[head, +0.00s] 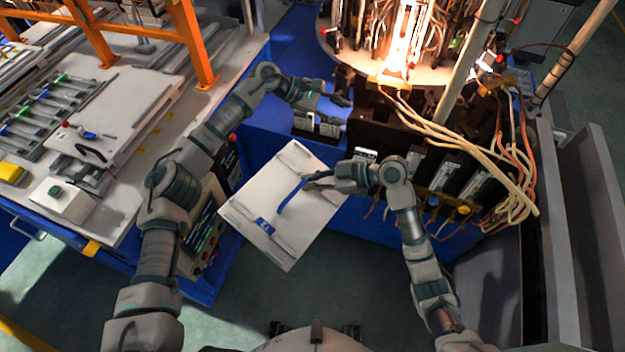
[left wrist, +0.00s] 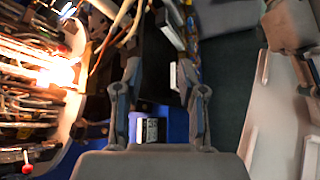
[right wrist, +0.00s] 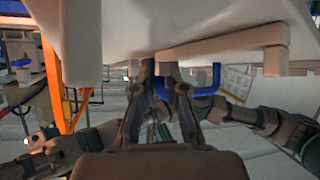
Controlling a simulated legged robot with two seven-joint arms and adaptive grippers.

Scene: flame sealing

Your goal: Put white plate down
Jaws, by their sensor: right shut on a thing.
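The white plate (head: 270,190) hangs tilted in the gap between the bench and the machine. It has a blue strap-like part and a small blue label on its face. My right gripper (head: 312,183) is shut at the plate's right side; in the right wrist view its fingers (right wrist: 158,68) meet at a raised bar under the plate (right wrist: 200,25). The exact grip point is partly hidden. My left gripper (head: 342,98) is beyond the plate, beside the machine, apart from the plate. Its fingers (left wrist: 160,80) are spread and empty in the left wrist view. The plate's edge (left wrist: 285,120) shows there at right.
The bench (head: 120,190) at left holds another white plate (head: 118,115), a yellow block (head: 12,172) and a button box (head: 62,198). The machine (head: 420,130), with a bright flame and loose cables, stands at right. An orange frame (head: 195,45) rises at the back left.

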